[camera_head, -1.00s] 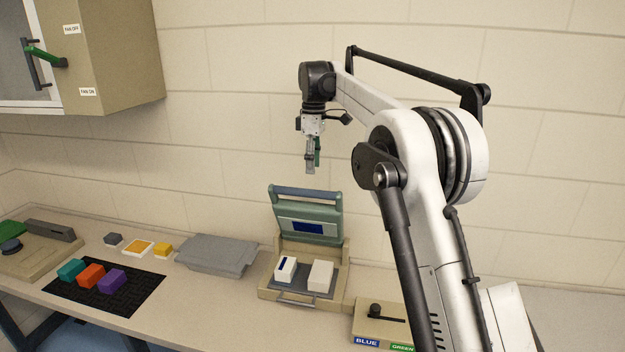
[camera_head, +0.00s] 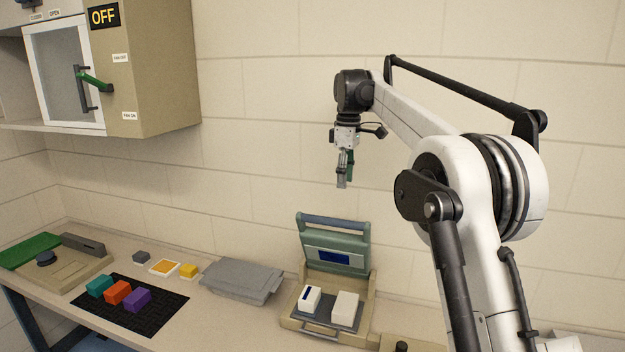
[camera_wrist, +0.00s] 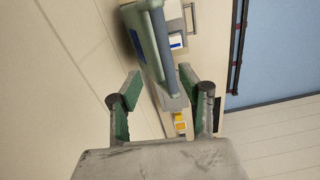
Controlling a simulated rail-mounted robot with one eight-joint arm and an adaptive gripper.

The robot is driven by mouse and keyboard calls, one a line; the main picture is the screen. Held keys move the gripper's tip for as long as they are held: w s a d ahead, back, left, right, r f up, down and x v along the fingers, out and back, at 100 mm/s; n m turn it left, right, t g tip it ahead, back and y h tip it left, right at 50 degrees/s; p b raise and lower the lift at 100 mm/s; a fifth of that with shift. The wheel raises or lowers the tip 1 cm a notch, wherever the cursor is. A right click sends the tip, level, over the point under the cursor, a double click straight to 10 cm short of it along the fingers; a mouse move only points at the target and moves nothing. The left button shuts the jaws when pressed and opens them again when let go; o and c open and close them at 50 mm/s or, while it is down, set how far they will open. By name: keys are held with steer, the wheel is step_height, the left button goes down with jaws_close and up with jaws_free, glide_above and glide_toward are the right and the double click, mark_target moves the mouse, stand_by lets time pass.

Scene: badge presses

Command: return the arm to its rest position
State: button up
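My gripper (camera_head: 345,170) hangs pointing down in the air above the open teal-lidded press (camera_head: 331,260), clear of the counter. In the wrist view its two green-padded fingers (camera_wrist: 163,108) stand apart with nothing between them. The press also shows beyond the fingers in the wrist view (camera_wrist: 152,45). My arm is raised, bent at the elbow on the right side of the head view.
Two white blocks (camera_head: 345,309) sit in the press. A grey slab (camera_head: 240,281) lies left of it. A black mat (camera_head: 163,316) holds teal, orange and purple blocks. A wall cabinet (camera_head: 155,70) with an OFF sign hangs upper left. The air around the gripper is free.

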steer(key=s+d+m+t+b, duration=0.2)
steer(key=s+m, duration=0.1)
steer(key=s, duration=0.9)
steer(key=s+d+m+t+b, duration=0.2)
steer(key=s+m, duration=0.2)
steer(key=s, duration=0.8)
steer(key=s+d+f+m+t+b, duration=0.2)
steer(key=s+f+m, duration=0.4)
steer(key=s+f, duration=1.3)
steer(key=s+t, duration=0.1)
steer(key=s, duration=0.2)
steer(key=shift+s+d+f, duration=0.2)
steer(key=shift+s, duration=0.1)
steer(key=shift+c, duration=0.4)
